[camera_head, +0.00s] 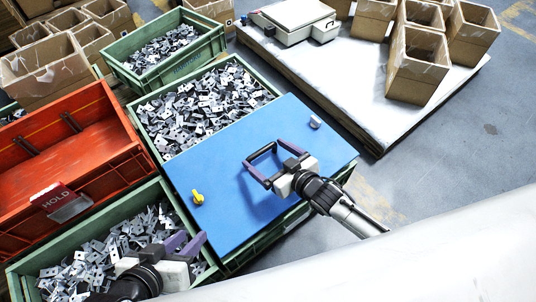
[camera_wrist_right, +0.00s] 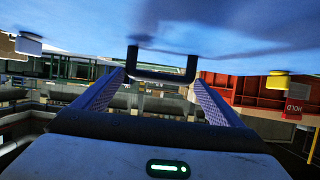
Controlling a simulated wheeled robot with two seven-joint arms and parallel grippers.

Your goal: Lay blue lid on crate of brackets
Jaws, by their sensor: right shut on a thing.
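The blue lid (camera_head: 225,180) is over the near part of a green crate of brackets (camera_head: 205,100); the crate's far part shows uncovered. Whether the lid touches the rim is hidden in the head view. My right gripper (camera_head: 262,165) is shut on the lid's black handle, which shows between its fingers in the right wrist view (camera_wrist_right: 162,74). The lid's underside edge is hidden there. A yellow knob (camera_head: 197,197) and a grey knob (camera_head: 315,122) sit on the lid. My left gripper (camera_head: 186,240) is open and empty, above another bracket crate at lower left.
The lower-left green crate (camera_head: 20,263) and a far green crate (camera_head: 110,50) also hold brackets. A red bin (camera_head: 110,130) with a HOLD sign (camera_head: 55,197) stands at left. Cardboard boxes (camera_head: 418,60) and a scale (camera_head: 292,18) are on a pale platform (camera_head: 350,95).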

